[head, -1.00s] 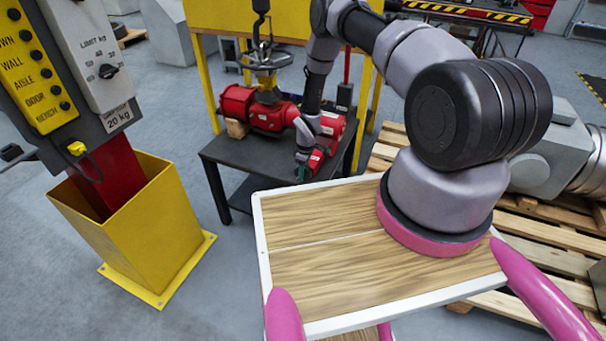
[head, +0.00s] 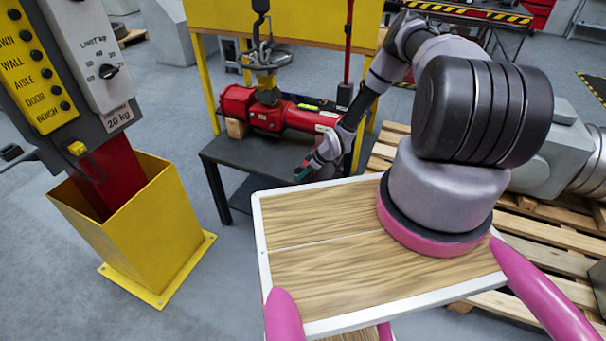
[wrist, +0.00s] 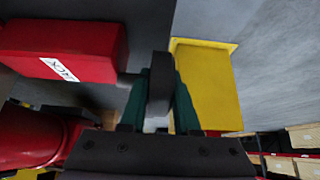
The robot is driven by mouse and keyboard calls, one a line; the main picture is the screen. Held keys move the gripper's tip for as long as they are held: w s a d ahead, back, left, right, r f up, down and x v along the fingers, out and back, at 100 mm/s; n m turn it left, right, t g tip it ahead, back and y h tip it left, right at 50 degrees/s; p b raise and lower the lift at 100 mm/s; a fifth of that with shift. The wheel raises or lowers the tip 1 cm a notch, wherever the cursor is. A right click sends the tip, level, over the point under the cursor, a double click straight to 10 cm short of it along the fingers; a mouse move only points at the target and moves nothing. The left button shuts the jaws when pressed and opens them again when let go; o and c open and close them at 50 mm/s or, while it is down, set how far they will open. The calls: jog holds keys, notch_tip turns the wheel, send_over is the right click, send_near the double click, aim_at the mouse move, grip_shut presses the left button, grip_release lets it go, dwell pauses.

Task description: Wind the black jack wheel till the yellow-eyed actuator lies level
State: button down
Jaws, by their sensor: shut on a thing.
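The red actuator (head: 290,115) lies across the dark table, its left end by a wooden block. A yellow eye (head: 266,82) sits on top, below a hanging hook. I cannot judge its exact tilt. My gripper (head: 303,173) is low at the table's front right edge in the head view. In the wrist view the green fingers of my gripper (wrist: 160,88) are shut on the black jack wheel (wrist: 159,72), seen edge-on. A short shaft joins the wheel to the red jack box (wrist: 65,50) with a white label. In the head view the wheel is not clear.
The dark table (head: 262,155) stands under a yellow frame (head: 300,22). A yellow bin (head: 140,235) with the red post and button panel (head: 38,75) stands at the left. My wooden top is in front. Pallets (head: 545,240) lie at the right.

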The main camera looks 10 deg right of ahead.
dwell(0.3)
jog(key=c, duration=0.6)
grip_release()
jog(key=shift+c, duration=0.2)
jog(key=v, duration=1.1)
